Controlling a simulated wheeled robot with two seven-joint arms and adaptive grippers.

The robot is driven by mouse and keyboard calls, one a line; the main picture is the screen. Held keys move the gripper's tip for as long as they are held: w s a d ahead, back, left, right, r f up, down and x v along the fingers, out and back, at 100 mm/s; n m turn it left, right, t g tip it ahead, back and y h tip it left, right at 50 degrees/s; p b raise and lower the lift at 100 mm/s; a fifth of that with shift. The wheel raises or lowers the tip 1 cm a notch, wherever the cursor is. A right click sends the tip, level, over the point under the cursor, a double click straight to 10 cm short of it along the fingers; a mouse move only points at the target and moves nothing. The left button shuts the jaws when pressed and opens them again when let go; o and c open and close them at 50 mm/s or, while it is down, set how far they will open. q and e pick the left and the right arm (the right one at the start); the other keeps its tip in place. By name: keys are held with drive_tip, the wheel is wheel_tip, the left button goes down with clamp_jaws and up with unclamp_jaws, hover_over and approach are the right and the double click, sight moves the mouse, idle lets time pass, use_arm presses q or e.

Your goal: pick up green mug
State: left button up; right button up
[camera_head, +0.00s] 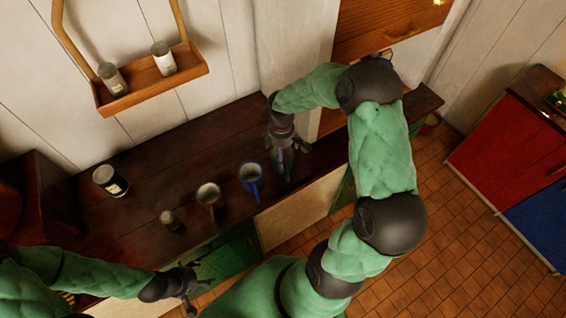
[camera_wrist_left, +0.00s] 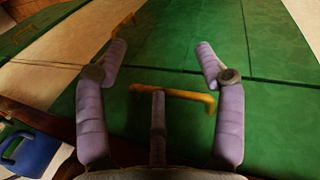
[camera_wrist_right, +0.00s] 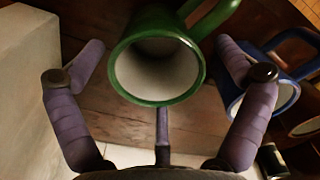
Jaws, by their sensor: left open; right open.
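The green mug (camera_wrist_right: 190,85) shows its rim and pale inside at the top of the right wrist view, with its handle toward the upper right. In the head view it is mostly hidden under my right gripper (camera_head: 287,152). In the wrist view my right gripper (camera_wrist_right: 160,50) is open, with its fingers on either side of the mug; I cannot tell whether they touch it. My left gripper (camera_head: 190,290) is open and empty. In its wrist view the left gripper (camera_wrist_left: 160,50) faces a green cabinet door (camera_wrist_left: 180,60) with a brass handle (camera_wrist_left: 185,94).
A blue mug (camera_head: 250,180) stands just left of the green mug on the dark counter (camera_head: 150,200). A brown mug (camera_head: 208,193), a small jar (camera_head: 168,218) and a black-and-white canister (camera_head: 108,180) stand farther left. A wall shelf (camera_head: 155,85) holds two shakers.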

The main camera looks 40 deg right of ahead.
wheel_tip(320, 180, down, 5)
drive_tip(key=shift+d+f+b, duration=0.1)
drive_tip(key=shift+d+b, duration=0.05)
drive_tip(key=shift+b, duration=0.2)
drive_tip(key=shift+s, duration=0.1)
drive_tip(key=c, duration=1.3)
